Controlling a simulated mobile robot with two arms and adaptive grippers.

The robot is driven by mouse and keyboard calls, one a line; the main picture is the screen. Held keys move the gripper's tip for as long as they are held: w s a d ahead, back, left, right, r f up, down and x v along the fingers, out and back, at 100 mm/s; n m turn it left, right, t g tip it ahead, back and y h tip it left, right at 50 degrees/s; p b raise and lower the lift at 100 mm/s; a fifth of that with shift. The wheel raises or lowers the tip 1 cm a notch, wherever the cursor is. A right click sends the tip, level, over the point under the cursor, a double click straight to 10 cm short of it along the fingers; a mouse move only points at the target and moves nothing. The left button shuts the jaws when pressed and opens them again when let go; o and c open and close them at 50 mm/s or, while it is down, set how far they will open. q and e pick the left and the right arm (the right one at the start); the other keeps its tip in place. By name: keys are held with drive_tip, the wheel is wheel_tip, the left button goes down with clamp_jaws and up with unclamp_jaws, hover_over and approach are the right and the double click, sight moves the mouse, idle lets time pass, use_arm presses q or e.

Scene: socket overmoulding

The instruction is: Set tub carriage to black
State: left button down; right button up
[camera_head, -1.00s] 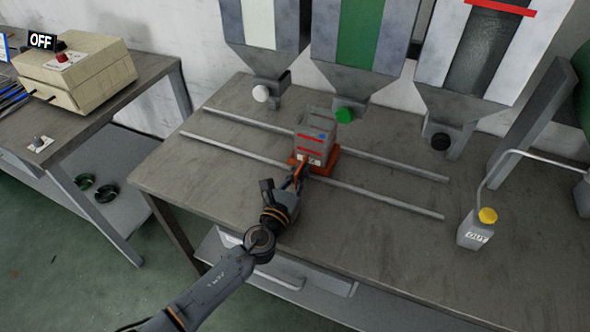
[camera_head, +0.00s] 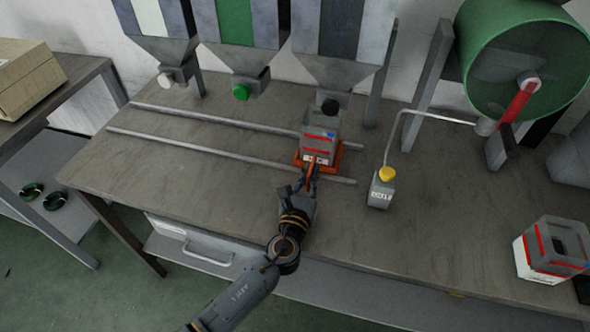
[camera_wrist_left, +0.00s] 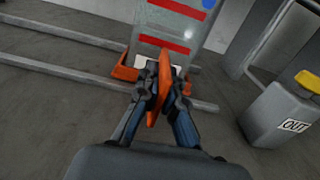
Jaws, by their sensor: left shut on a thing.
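The tub carriage (camera_head: 334,167) is an orange base on two grey rails (camera_head: 215,149). A grey tub (camera_head: 319,138) with red stripes stands upright on it. It is near the right end of the rails, in front of the hopper with the black knob (camera_head: 330,106). My left gripper (camera_head: 311,172) is shut on the carriage's orange handle, which shows between the fingers in the left wrist view (camera_wrist_left: 160,88). The hopper with the green knob (camera_head: 240,92) and the one with the white knob (camera_head: 165,80) are to the left. My right gripper is not in view.
A green drum (camera_head: 520,60) is at the back right. Another striped tub (camera_head: 551,250) stands at the right. The table's front left is clear.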

use_arm(q)
drive_tip(key=shift+s+d, duration=0.2)
drive_tip(key=shift+d, duration=0.3)
drive_tip(key=shift+s+d, duration=0.15)
drive_tip(key=shift+d, duration=0.3)
drive_tip(key=shift+s+d, duration=0.2)
drive_tip(key=shift+d, duration=0.2)
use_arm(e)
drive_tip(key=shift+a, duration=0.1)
use_arm(q)
drive_tip(key=c, duration=1.5)
unclamp_jaws()
drive_tip(key=shift+d, duration=0.1)
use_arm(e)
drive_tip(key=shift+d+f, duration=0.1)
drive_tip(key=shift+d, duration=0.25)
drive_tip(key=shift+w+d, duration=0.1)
use_arm(q)
drive_tip(key=v, duration=1.2)
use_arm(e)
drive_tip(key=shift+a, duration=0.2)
